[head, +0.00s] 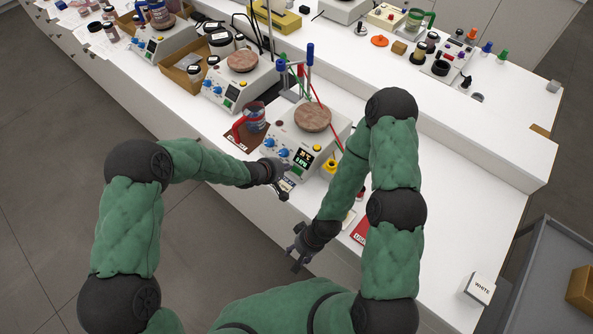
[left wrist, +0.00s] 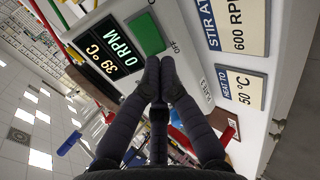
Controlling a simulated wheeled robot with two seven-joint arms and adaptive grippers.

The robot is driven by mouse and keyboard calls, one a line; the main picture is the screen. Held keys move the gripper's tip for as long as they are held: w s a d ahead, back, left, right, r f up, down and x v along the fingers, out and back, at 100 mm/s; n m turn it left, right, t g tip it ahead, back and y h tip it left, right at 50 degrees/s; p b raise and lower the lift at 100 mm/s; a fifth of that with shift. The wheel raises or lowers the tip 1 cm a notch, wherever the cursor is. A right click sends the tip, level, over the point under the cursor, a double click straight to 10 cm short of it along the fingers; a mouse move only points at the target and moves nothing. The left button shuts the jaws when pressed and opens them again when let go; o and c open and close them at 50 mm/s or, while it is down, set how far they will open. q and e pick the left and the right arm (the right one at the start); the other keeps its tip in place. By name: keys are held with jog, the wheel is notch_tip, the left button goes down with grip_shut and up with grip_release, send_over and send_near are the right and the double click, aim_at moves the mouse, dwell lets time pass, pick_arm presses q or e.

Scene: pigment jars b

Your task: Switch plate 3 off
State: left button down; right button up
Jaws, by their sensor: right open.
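Plate 3 (head: 326,131) is a white hotplate with a brown round top and two blue knobs, on the white bench. Its display (left wrist: 105,48) reads 0 RPM and 39 °C in the left wrist view. A green switch (left wrist: 145,34) sits beside the display; whether it is pressed in is unclear. A small tag below reads like "PLATE 3" (left wrist: 206,91). My left gripper (left wrist: 153,65) is shut and empty, its tips just below the green switch; contact is unclear. In the head view it is at the plate's front (head: 284,178). My right gripper (head: 298,257) is open and empty, before the bench edge.
Cards read "STIR AT 600 RPM" (left wrist: 228,25) and "HEAT TO 50 °C" (left wrist: 241,88). A jug with a red handle (head: 252,119) stands left of plate 3. Another hotplate (head: 237,84) stands farther left. A white box (head: 479,288) is at the lower right.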

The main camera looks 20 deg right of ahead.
pick_arm(q)
jog(key=shift+w+d+f, duration=0.2)
jog(key=shift+d+f, duration=0.1)
jog(key=shift+f, duration=0.1)
jog(key=shift+r, duration=0.1)
jog(key=p+v, duration=0.3)
jog(key=v, duration=1.2)
jog(key=shift+a+r, duration=0.25)
jog(key=shift+s, duration=0.1)
dwell(0.5)
jog(key=s+a+f+m+g+y+b, duration=0.1)
jog(key=s+a+f+b, duration=0.3)
jog(key=f, duration=0.8)
jog(key=s+a+f+m+g+y+b, duration=0.1)
jog(key=s+a+f+b, duration=0.4)
jog(key=f, duration=0.7)
jog(key=s+a+f+m+g+y+b, duration=0.1)
jog(key=s+a+f+b, duration=0.4)
jog(key=s+f, duration=0.6)
jog(key=m+g+b, duration=0.1)
jog(key=b, duration=0.1)
jog(key=shift+f+g+y+b, duration=0.3)
jog(key=shift+f+g, duration=0.1)
